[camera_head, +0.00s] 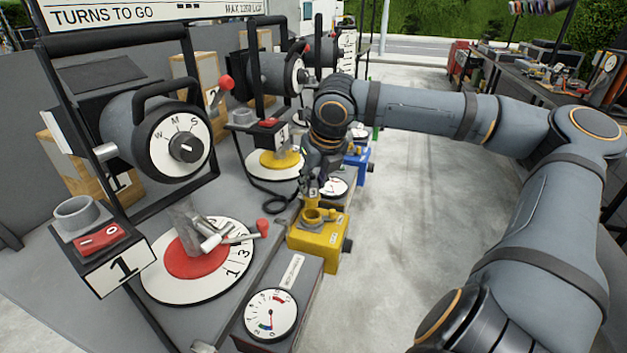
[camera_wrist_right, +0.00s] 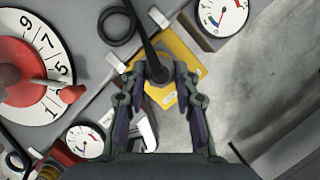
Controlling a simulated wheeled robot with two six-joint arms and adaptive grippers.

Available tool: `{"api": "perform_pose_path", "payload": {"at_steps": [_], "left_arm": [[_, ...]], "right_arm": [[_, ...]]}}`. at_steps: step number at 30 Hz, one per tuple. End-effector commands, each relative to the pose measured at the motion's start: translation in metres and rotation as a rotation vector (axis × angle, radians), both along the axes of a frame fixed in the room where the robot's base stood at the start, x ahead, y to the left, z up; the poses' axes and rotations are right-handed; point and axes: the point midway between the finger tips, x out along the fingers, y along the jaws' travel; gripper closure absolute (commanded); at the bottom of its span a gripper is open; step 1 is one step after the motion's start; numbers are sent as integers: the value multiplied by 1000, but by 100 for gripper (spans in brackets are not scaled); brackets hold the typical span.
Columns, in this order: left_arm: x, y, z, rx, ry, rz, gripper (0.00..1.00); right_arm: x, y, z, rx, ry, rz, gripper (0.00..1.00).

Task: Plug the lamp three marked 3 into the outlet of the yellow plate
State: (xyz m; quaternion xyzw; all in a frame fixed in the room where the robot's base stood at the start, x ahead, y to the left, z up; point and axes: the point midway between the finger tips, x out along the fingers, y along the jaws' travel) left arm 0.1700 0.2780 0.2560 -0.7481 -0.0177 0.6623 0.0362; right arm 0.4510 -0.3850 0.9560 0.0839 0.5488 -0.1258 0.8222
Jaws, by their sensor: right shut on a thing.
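My right gripper (camera_head: 318,178) is low over the yellow outlet box (camera_head: 316,250), shut on a dark plug (camera_head: 312,188) with a small label that seems to read 3. In the right wrist view, the fingers (camera_wrist_right: 158,78) stand on both sides of the plug (camera_wrist_right: 155,66), with the yellow plate (camera_wrist_right: 178,52) beneath. The plug is right above or at the round socket (camera_head: 314,215); I cannot tell whether it is inserted. My left gripper is not in view.
Lamp one (camera_head: 160,135) and its switch box marked 1 (camera_head: 118,268) stand at the left. A red and white dial plate (camera_head: 172,285) with a lever is near. A blue outlet box (camera_head: 358,165) is beyond the yellow one. A gauge (camera_head: 271,313) lies in front.

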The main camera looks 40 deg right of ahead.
Motion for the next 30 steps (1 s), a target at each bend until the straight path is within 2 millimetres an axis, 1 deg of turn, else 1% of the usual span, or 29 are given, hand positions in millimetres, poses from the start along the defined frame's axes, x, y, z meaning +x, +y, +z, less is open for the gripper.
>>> {"api": "perform_pose_path", "payload": {"at_steps": [7, 16, 30], "left_arm": [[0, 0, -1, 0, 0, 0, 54], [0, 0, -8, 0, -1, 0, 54], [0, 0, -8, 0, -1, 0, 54]], "right_arm": [[0, 0, -1, 0, 0, 0, 100], [0, 0, -10, 1, -1, 0, 100], [-1, 0, -10, 0, -1, 0, 100]]}}
